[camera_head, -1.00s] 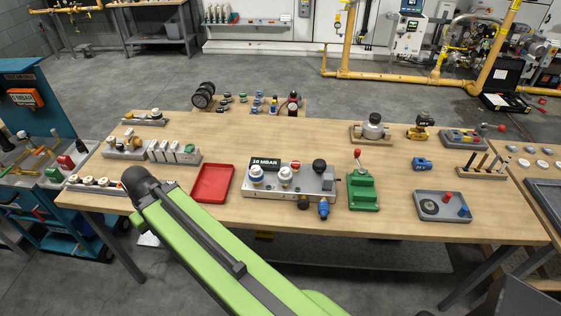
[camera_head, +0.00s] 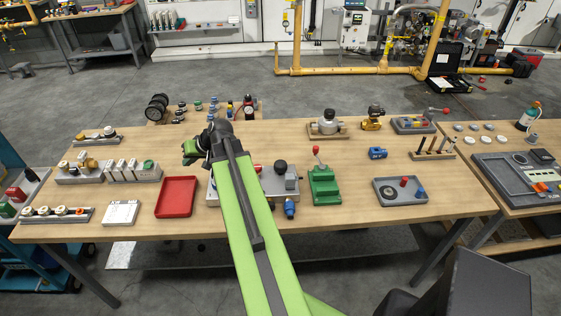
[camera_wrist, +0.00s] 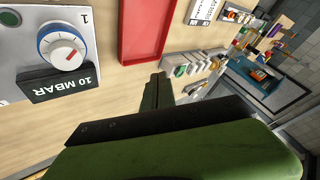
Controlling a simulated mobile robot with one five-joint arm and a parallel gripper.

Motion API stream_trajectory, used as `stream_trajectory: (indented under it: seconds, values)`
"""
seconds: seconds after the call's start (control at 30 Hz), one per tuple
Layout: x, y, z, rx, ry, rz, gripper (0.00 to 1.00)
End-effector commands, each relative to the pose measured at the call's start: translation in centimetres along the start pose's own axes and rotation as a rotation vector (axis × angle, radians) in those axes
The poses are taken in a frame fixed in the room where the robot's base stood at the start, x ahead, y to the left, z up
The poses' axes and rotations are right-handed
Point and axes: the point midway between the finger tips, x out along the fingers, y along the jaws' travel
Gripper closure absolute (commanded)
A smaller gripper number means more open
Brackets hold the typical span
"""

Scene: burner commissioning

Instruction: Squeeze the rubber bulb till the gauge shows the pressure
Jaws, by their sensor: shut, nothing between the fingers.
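A grey panel (camera_head: 292,186) lies mid-table, partly hidden behind my arm. A black ball-shaped part (camera_head: 281,167) stands on it; I cannot tell if it is the rubber bulb. In the wrist view the panel's plate shows a blue-ringed white dial (camera_wrist: 62,47) with a red pointer, perhaps the gauge, beside a black "10 MBAR" label (camera_wrist: 60,83). In the head view my arm hides the dial. My gripper (camera_head: 188,153) is shut and empty, beyond the red tray and the panel. The wrist view shows its dark fingers (camera_wrist: 159,84) apart from the dial.
A red tray (camera_head: 194,207) lies left of the panel. A green block with a red-knobbed lever (camera_head: 325,187) and a grey tray (camera_head: 377,199) stand to the right. A white card (camera_head: 121,214) lies at the front left. Several fittings stand along the back. Bare wood lies between.

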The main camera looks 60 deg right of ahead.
Motion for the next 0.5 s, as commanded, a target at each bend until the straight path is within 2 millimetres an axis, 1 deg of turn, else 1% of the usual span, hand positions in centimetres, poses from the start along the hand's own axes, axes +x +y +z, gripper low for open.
stream_trajectory:
  seconds: [0.03,0.17,0.2,0.27,0.3,0.33,0.5]
  values:
    - [-1.4,2.2,-0.9,0.033,0.026,0.013,1.0]
    - [-4.8,7.6,-2.4,0.115,0.089,0.042,1.0]
    - [-5.8,9.2,-2.7,0.139,0.107,0.052,1.0]
    - [-7.5,11.6,-3.1,0.174,0.132,0.068,1.0]
    - [-8.7,13.3,-3.2,0.197,0.148,0.079,1.0]
    - [-9.6,14.5,-3.2,0.214,0.159,0.089,1.0]
    - [-14.6,21.1,-2.8,0.3,0.217,0.147,1.0]
